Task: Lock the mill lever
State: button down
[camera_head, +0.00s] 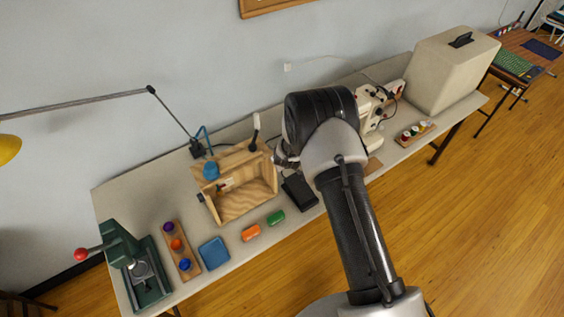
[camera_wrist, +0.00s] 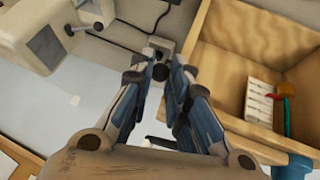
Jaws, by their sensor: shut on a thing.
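My gripper (camera_wrist: 163,88) has its two fingers closed around a small black knob (camera_wrist: 160,72) at a grey block, beside the wooden box. I take the knob for part of a lever, but the fingers hide most of it. In the head view my gripper (camera_head: 282,160) is mostly behind my own arm, just right of the box. The open wooden box (camera_head: 247,204) has a blue round part (camera_head: 210,170) at its upper left. I cannot tell whether this is the held part.
A sewing machine (camera_head: 368,105) and large beige case (camera_head: 452,72) stand to the right. A black pedal (camera_head: 299,192), orange block (camera_head: 250,232) and green block (camera_head: 275,217) lie in front.

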jog(key=shift+w+a+r, duration=0.25)
jog(key=shift+w+r, duration=0.25)
jog(key=shift+r, duration=0.15)
jog(key=c, duration=1.9)
grip_release()
jog(key=shift+w+a, duration=0.1)
jog(key=shift+c, duration=0.2)
jog(key=shift+o, duration=1.3)
jog(key=shift+a+f, duration=0.15)
jog(key=shift+f, duration=0.1)
jog(key=shift+o, duration=1)
jog(key=shift+s+d+f, duration=0.1)
jog(key=shift+s+d, duration=0.1)
jog(key=v, duration=1.2)
